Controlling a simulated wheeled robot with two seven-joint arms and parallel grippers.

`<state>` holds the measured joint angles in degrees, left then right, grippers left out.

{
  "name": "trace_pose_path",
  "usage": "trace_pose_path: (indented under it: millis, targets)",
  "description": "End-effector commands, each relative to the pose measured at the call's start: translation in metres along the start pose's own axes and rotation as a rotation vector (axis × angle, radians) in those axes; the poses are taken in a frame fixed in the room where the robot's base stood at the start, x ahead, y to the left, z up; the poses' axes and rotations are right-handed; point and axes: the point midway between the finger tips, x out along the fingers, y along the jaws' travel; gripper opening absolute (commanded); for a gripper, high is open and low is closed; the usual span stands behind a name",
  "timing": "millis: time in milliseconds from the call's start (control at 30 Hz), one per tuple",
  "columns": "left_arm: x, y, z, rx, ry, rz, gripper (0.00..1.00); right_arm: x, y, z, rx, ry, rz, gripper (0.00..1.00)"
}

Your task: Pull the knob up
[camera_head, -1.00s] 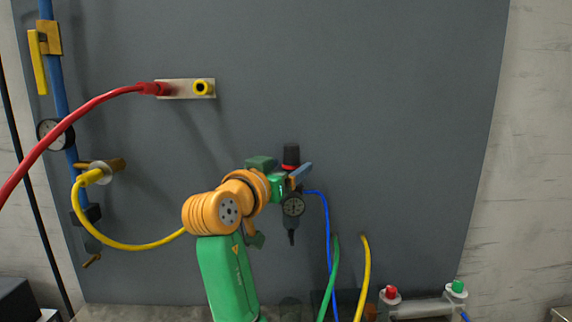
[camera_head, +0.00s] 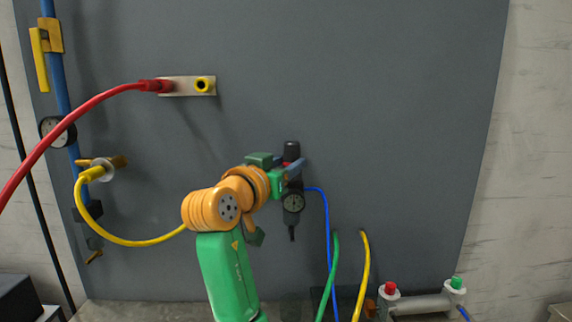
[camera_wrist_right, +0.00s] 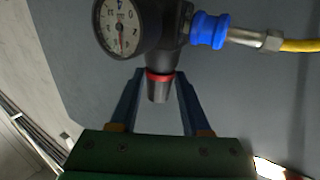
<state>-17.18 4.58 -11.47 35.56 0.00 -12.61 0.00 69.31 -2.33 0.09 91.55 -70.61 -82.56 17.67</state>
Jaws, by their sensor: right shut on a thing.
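The knob (camera_head: 291,150) is a black cap with a red ring under it, on top of a dark regulator with a round gauge (camera_head: 293,202) on the grey panel. In the right wrist view the knob (camera_wrist_right: 159,90) lies between the two fingers of my right gripper (camera_wrist_right: 160,82), with its red ring showing at the regulator body. My right gripper (camera_head: 293,168) is shut on the knob, coming from the left in the head view. Its fingers partly cover the knob's lower part there. My left gripper is not in view.
A blue hose (camera_head: 326,235) runs down from the regulator. Green (camera_head: 334,270) and yellow (camera_head: 366,270) hoses stand nearby. A red hose (camera_head: 85,107) and a plate with a yellow port (camera_head: 203,84) are up left. The panel (camera_head: 400,120) to the right is bare.

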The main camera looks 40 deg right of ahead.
Motion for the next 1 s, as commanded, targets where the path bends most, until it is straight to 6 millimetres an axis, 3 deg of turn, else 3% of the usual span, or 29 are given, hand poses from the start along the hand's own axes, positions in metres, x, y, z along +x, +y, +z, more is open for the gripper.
trace_pose_path:
  millis: [667, 833, 1000]
  targets:
    - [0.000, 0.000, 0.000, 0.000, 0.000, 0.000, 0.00, 0.000, 0.000, 0.000, 0.000, 0.000, 0.000, 0.00]
    - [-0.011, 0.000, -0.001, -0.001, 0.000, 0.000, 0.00, 0.000, 0.000, -0.015, 0.001, 0.001, -0.001, 0.00]
    - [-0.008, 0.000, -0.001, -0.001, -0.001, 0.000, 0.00, 0.000, 0.000, -0.014, 0.002, 0.006, -0.001, 0.00]
